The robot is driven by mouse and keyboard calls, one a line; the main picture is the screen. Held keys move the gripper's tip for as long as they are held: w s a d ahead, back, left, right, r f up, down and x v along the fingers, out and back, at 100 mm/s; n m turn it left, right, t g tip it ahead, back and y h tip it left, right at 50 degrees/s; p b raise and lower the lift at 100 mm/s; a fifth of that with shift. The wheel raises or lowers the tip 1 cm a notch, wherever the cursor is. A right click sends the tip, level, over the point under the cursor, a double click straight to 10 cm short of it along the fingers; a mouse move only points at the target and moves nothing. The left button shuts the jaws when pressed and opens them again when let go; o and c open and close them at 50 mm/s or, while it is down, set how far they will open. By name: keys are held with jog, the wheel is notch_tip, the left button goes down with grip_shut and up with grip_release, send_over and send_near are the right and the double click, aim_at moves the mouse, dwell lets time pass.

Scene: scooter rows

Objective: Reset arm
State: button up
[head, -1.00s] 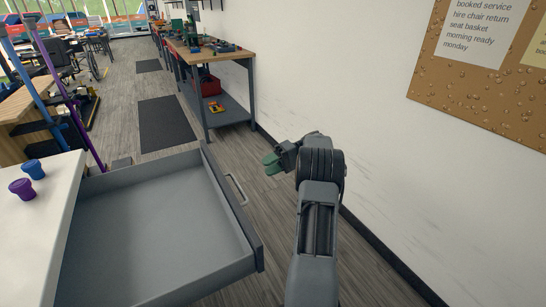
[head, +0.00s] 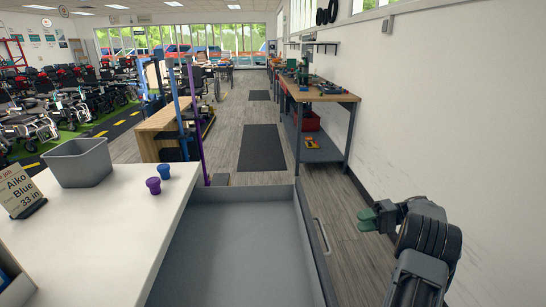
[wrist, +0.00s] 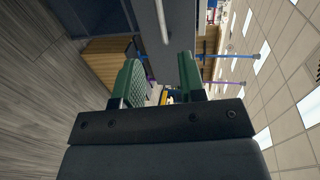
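My gripper (head: 372,217) is at the right in the head view, on my bent dark arm, right of the open drawer and near the white wall. In the wrist view my gripper (wrist: 160,80) shows two green fingers apart with a gap between them and nothing held. The camera there is turned sideways, with the floor at left and the ceiling at right. A pale bar-like handle shows just beyond the fingertips, not between them.
The grey drawer (head: 318,236) stands open and looks empty. The white counter (head: 110,225) at left holds a grey bin (head: 80,163), a name card (head: 20,195), and purple (head: 153,186) and blue (head: 164,171) caps. A workbench (head: 340,97) stands along the wall. A dark mat (head: 262,148) lies in the aisle.

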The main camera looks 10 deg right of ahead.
jog(key=a+r+g+h+p, duration=0.2)
jog(key=a+r+h+p, duration=0.2)
jog(key=a+r, duration=0.45)
jog(key=s+a+r+n+t+h+p, duration=0.1)
jog(key=s+a+r+h+p, duration=0.3)
jog(key=s+a, duration=0.4)
jog(key=s+a+r+n+t+h+p, duration=0.1)
jog(key=s+a+r+h+p, duration=0.3)
jog(key=s+a+h, duration=0.3)
jog(key=shift+s+a+r+t+p, duration=0.25)
jog(key=shift+s+a+t+p, duration=0.15)
jog(key=shift+s+a+p, duration=0.6)
jog(key=shift+s+a, duration=0.15)
jog(key=shift+a, duration=0.1)
